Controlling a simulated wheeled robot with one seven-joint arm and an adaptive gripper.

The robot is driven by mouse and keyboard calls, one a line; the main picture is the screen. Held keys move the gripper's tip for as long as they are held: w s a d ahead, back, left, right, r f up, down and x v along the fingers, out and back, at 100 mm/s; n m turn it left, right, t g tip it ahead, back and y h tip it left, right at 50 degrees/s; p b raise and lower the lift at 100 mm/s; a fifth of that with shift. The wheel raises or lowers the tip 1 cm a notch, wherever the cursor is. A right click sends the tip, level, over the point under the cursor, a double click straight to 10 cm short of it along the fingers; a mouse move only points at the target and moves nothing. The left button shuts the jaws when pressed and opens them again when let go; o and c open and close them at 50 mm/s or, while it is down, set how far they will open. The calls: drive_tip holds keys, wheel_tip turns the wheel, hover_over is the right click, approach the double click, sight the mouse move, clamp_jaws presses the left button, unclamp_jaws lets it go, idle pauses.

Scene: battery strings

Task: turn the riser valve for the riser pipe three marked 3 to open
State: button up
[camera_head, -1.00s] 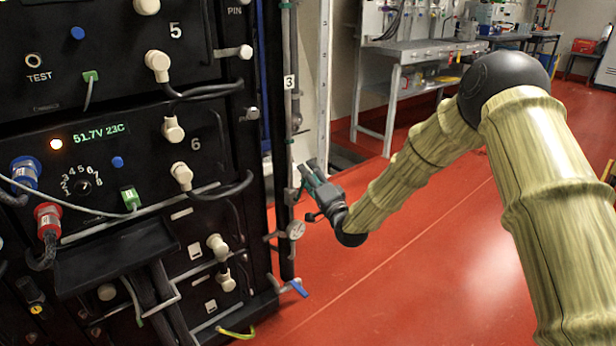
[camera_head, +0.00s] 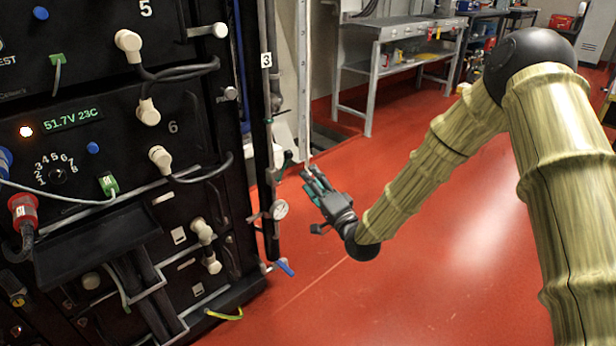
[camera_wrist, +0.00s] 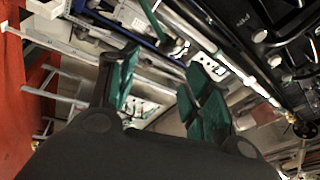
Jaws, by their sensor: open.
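The riser pipe (camera_head: 268,120) marked 3 runs upright along the right edge of the black battery rack, with a white "3" label (camera_head: 266,60) on it. A small dark green lever (camera_head: 285,162), seemingly the riser valve's handle, sticks out from the pipe above a round gauge (camera_head: 280,209). In the wrist view a green bar with a dark end (camera_wrist: 154,22) shows beyond the fingers. My gripper (camera_head: 309,177) is open and empty, just right of the lever and apart from it in the head view. Its teal fingers (camera_wrist: 160,85) show spread in the wrist view. The valve body is hard to make out.
A blue-handled valve (camera_head: 285,267) sits low by the pipe's foot. The rack (camera_head: 120,230) with plugs and cables fills the left. A workbench (camera_head: 400,28) stands behind. The red floor (camera_head: 420,270) to the right is open.

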sight(284, 166)
drive_tip(key=shift+w+d, duration=0.1)
drive_tip(key=shift+d, duration=0.1)
drive_tip(key=c, duration=0.7)
drive_tip(key=w+d+m+g, duration=0.1)
drive_tip(key=d, duration=0.1)
drive_tip(key=w+d+m+g+y+p, duration=0.1)
drive_tip(key=d, duration=0.2)
drive_tip(key=w+d+r+m+g+y+p, duration=0.1)
drive_tip(key=w+d+g, duration=0.1)
drive_tip(key=shift+d+m, duration=0.2)
drive_tip(key=shift+m, duration=0.1)
clamp_jaws()
drive_tip(key=w+a+r+b, duration=0.1)
drive_tip(key=w+a+b, duration=0.3)
drive_tip(key=a, duration=0.5)
drive_tip(key=shift+w+a+g, duration=0.15)
drive_tip(key=shift+w+g, duration=0.15)
drive_tip(key=shift+w, duration=0.5)
